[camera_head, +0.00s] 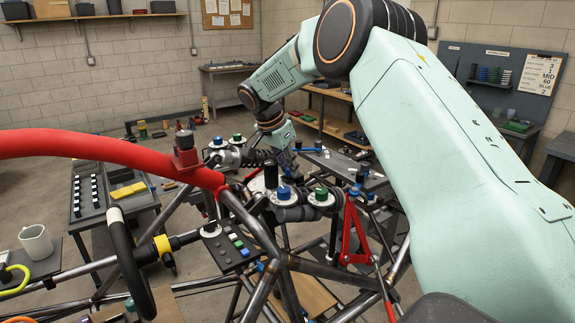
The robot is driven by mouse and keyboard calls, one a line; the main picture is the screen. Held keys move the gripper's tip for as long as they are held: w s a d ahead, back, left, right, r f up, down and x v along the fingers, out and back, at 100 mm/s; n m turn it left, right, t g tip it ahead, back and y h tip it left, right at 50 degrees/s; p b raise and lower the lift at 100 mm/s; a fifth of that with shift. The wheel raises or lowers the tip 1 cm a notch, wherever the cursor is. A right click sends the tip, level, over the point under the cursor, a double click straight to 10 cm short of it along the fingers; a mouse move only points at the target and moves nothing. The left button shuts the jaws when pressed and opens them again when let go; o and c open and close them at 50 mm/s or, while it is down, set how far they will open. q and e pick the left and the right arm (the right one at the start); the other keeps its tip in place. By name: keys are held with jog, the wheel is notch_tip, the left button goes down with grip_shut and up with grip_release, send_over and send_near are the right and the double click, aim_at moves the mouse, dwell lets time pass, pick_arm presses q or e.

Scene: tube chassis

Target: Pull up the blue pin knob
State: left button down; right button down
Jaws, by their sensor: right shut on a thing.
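My right gripper (291,169) reaches down from the pale green arm into the middle of the tube chassis. Its dark fingers are shut, small in the view and partly lost against dark parts. A blue pin knob (284,192) stands upright on a white round plate directly below and in front of the fingers. Another blue knob (218,141) is on a white plate farther left and back. My left gripper is not in view.
Green knobs (321,192) stand on similar plates close by. A red tube (110,149) crosses from the left. A black steering wheel (127,262) and a switch box (230,246) are in front. Steel tubes surround the knobs.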

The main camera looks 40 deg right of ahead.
jog(key=shift+r, duration=0.15)
jog(key=shift+r+p, duration=0.75)
jog(key=shift+r, duration=0.15)
jog(key=shift+w, duration=0.15)
jog(key=shift+w+d, duration=0.1)
jog(key=c, duration=1.6)
grip_release()
jog(key=shift+r, duration=0.1)
jog(key=o, duration=0.4)
jog(key=shift+s+a, duration=0.2)
jog(key=shift+s, duration=0.1)
jog(key=shift+o, duration=0.2)
jog(key=shift+w, duration=0.1)
jog(key=shift+d, duration=0.1)
